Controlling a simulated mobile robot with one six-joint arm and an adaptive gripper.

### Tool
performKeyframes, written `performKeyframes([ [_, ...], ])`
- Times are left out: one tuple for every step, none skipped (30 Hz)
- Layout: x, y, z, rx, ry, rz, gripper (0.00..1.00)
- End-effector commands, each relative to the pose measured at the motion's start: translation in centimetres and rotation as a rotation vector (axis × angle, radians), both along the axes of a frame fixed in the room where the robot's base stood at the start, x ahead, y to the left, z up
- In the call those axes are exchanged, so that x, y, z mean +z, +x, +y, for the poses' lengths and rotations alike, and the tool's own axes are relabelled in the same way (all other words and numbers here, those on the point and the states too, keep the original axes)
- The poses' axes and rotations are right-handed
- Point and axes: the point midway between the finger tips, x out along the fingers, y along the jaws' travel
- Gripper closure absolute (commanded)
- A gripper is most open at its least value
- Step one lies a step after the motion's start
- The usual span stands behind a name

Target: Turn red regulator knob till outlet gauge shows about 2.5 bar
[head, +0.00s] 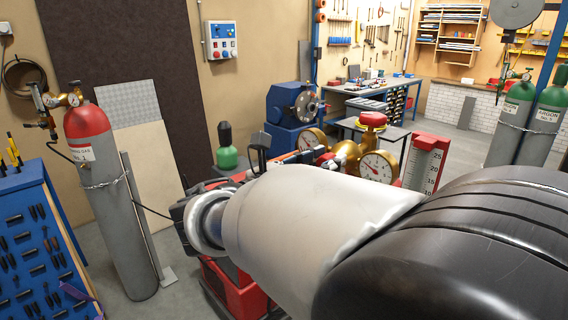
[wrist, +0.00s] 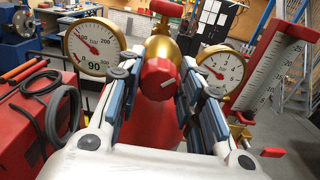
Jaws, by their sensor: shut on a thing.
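The red regulator knob (wrist: 158,78), with a pale pointer line on its face, sits between the blue-padded fingers of my gripper (wrist: 162,70) in the wrist view. My gripper is shut on it. Behind it is the brass regulator body (wrist: 160,47), also visible in the head view (head: 346,153). The outlet gauge (wrist: 224,71), on the right, has a low bar scale; its needle points up-left, near the 2, but the exact value is hard to read. The high-range gauge (wrist: 94,46) is on the left.
A red handwheel (head: 373,120) stands above the regulator. A red-framed scale board (head: 425,161) is close on the right. A red box with dark cables (wrist: 45,115) lies left. A red-topped gas cylinder (head: 110,200) stands further left in the head view.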

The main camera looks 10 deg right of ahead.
Motion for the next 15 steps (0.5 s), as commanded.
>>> performKeyframes([
  [-0.05,-0.01,-0.01,0.000,0.008,-0.011,0.91],
  [-0.07,-0.01,-0.01,0.000,0.013,-0.018,0.91],
  [-0.09,-0.02,-0.01,0.000,0.021,-0.029,0.91],
  [-0.10,-0.02,-0.02,0.000,0.029,-0.040,0.91],
  [-0.12,-0.03,-0.02,0.000,0.038,-0.053,0.91],
  [-0.15,-0.04,-0.03,0.000,0.052,-0.071,0.91],
  [-0.16,-0.04,-0.03,0.000,0.062,-0.086,0.91],
  [-0.18,-0.05,-0.03,0.000,0.073,-0.101,0.91],
  [-0.20,-0.05,-0.04,0.000,0.090,-0.124,0.91],
  [-0.21,-0.05,-0.04,0.000,0.103,-0.142,0.91],
  [-0.22,-0.06,-0.05,0.000,0.115,-0.158,0.91],
  [-0.22,-0.07,-0.05,0.000,0.132,-0.182,0.91],
  [-0.23,-0.08,-0.06,0.000,0.145,-0.199,0.91],
  [-0.23,-0.09,-0.06,0.000,0.157,-0.216,0.91],
  [-0.23,-0.09,-0.07,0.000,0.173,-0.238,0.91],
])
